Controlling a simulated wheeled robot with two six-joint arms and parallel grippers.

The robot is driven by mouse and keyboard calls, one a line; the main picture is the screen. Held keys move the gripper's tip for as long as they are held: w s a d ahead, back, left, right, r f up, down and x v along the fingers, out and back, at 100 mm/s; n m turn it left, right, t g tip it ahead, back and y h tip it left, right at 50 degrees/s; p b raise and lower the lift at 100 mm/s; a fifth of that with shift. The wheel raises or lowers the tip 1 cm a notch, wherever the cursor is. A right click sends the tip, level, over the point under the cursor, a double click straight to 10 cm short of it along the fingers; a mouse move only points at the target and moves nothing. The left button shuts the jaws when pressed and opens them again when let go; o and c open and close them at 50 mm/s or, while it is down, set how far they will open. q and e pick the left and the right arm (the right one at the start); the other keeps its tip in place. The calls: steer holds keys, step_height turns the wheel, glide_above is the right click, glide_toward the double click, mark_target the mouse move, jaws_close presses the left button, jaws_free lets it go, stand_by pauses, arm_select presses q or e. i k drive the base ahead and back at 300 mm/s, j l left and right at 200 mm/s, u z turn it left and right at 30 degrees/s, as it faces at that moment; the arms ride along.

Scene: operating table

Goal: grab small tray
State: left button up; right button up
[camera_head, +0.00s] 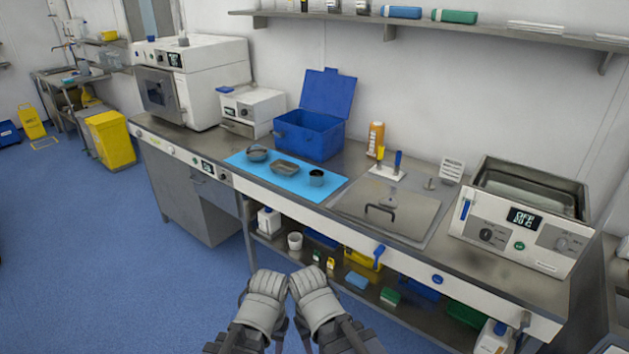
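A small metal tray (285,168) lies on a bright blue mat (318,190) on the steel counter. A round metal bowl (257,153) is to its left and a dark metal cup (316,178) to its right on the same mat. My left gripper (267,281) and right gripper (308,281) are side by side at the bottom of the picture, in front of the counter and well apart from the tray. I see only their backs, and their fingertips are too unclear to tell whether they are open or shut. I see nothing held in them.
An open blue box (308,134) stands behind the mat. To the right are a lidded basin with a handle (381,208) and a white water bath (520,222). A white steriliser (190,80) is on the left. A lower shelf (350,275) holds bottles and boxes.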

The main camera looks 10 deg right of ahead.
mark_target(287, 168)
steer(key=i+j+z, duration=0.25)
steer(key=i+z, duration=0.2)
steer(key=i+j+z, duration=0.65)
steer(key=j+z, duration=0.2)
